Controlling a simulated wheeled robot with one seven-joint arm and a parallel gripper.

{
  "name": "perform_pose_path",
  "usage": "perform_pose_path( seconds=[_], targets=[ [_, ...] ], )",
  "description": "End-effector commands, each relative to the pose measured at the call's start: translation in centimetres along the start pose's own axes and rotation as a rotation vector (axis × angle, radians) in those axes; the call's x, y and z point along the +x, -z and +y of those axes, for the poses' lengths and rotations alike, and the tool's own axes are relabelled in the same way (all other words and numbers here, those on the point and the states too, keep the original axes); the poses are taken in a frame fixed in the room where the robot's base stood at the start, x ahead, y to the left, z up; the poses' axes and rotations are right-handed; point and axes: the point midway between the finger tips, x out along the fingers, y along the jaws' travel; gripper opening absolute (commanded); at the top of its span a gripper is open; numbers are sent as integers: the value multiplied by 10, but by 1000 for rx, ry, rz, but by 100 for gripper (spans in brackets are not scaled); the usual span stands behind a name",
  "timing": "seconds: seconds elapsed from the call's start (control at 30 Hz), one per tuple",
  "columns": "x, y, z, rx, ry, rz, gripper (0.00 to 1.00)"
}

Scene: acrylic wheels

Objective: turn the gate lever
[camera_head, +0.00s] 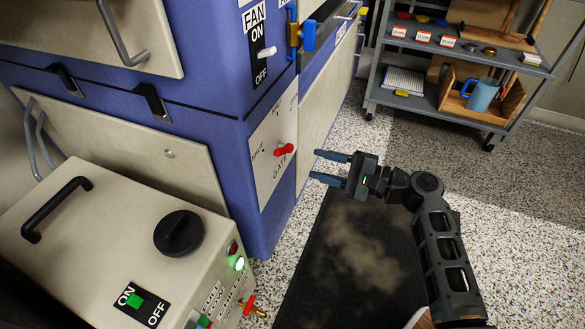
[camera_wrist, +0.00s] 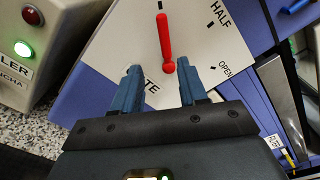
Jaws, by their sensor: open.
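The red gate lever (camera_head: 284,149) is on a white plate (camera_head: 264,183) on the blue cabinet's side. In the wrist view the lever (camera_wrist: 164,42) shows just beyond the fingertips, roughly between their lines. The plate there (camera_wrist: 112,48) shows the words HALF and OPEN and part of GATE. My gripper (camera_head: 325,167) is open and empty, its two blue fingers pointing left at the plate in the head view. In the wrist view my gripper (camera_wrist: 161,80) shows clear space between its fingers. I see no contact with the lever.
A beige box (camera_head: 90,240) with a black knob (camera_head: 179,233) and a lit green lamp stands at the lower left. A fan switch (camera_head: 266,53) is above the lever. A grey shelf cart (camera_head: 460,50) stands at the back right. A dark mat (camera_head: 345,285) lies on the floor.

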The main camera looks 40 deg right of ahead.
Motion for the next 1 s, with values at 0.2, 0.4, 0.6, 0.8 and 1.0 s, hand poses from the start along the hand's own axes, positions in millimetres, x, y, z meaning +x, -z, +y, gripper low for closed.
perform_pose_path(
  seconds=[0.2, 0.4, 0.6, 0.8, 1.0],
  targets=[
    [8, 4, -7, 18, 20, -34, 43],
    [37, 4, -7, 17, 19, -34, 43],
    [65, 3, -7, 16, 19, -32, 43],
    [77, 2, -8, 17, 19, -30, 43],
    [78, 2, -8, 17, 19, -29, 43]
  ],
)
